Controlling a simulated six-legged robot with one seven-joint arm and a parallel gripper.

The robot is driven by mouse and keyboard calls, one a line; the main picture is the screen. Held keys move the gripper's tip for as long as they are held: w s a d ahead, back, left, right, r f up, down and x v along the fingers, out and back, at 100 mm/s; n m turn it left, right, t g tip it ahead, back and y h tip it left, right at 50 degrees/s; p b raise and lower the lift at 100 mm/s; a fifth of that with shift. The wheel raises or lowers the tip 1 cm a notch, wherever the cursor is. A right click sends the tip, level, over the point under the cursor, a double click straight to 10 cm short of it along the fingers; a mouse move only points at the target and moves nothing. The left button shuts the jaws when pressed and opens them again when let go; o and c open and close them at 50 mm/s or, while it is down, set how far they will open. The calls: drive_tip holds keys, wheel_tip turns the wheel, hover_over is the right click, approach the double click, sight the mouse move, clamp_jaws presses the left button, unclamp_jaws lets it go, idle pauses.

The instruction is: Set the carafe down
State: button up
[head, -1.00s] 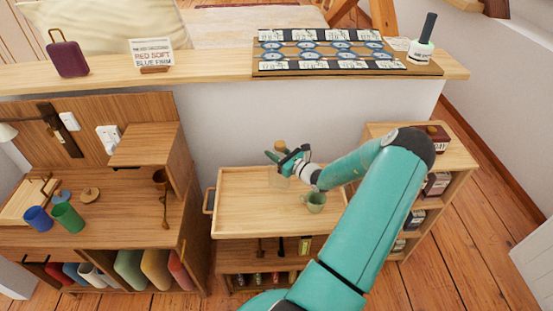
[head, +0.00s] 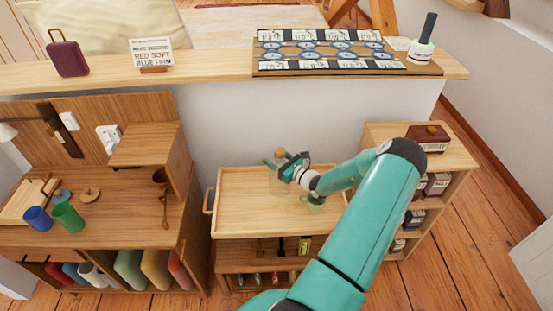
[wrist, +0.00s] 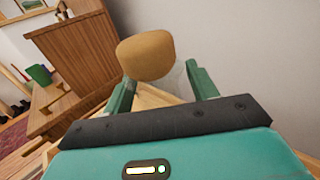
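The carafe (head: 279,183) is clear glass with a rounded cork stopper, upright over the wooden trolley's top tray (head: 240,212). Its base is faint, so I cannot tell whether it touches the tray. My gripper (head: 284,166) is around its upper part, with a green finger on each side. In the wrist view, the cork (wrist: 146,55) rises beyond the two fingers, slightly left of their middle. The glass between the fingers is barely visible, and the finger contact is hard to see. The gripper looks shut on the carafe.
A pale green mug (head: 315,204) stands on the tray, right of the carafe and partly behind my arm. The tray's left and front parts are clear. A desk with blue and green cups (head: 68,217) is left; a shelf unit (head: 455,158) is right. A white wall rises behind.

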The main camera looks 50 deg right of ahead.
drive_tip(key=shift+r, duration=0.15)
drive_tip(key=s, duration=1.2)
drive_tip(key=shift+a, duration=0.45)
drive_tip(key=w+a+r+n+g+y, duration=0.35)
drive_tip(key=a+r+n, duration=0.2)
drive_tip(key=a, duration=0.35)
drive_tip(key=w+a+r+n+g+y, duration=0.3)
drive_tip(key=a+r+n+g, duration=0.15)
drive_tip(key=a+n, duration=0.35)
drive_tip(key=w+a+r+n+g+y, duration=0.35)
drive_tip(key=a+r+n, duration=0.2)
drive_tip(key=a, duration=0.55)
drive_tip(key=s+a+r+n+h, duration=0.4)
drive_tip(key=s+a+r+n, duration=0.2)
drive_tip(key=a+r+n, duration=0.2)
drive_tip(key=s+a+r+n+h, duration=0.4)
drive_tip(key=s+a+r+n, duration=0.3)
drive_tip(key=a+r+n, duration=0.2)
drive_tip(key=shift+s+a+r+n+g+h, duration=0.2)
drive_tip(key=shift+a+n+g+h, duration=0.25)
drive_tip(key=shift+a, duration=0.55)
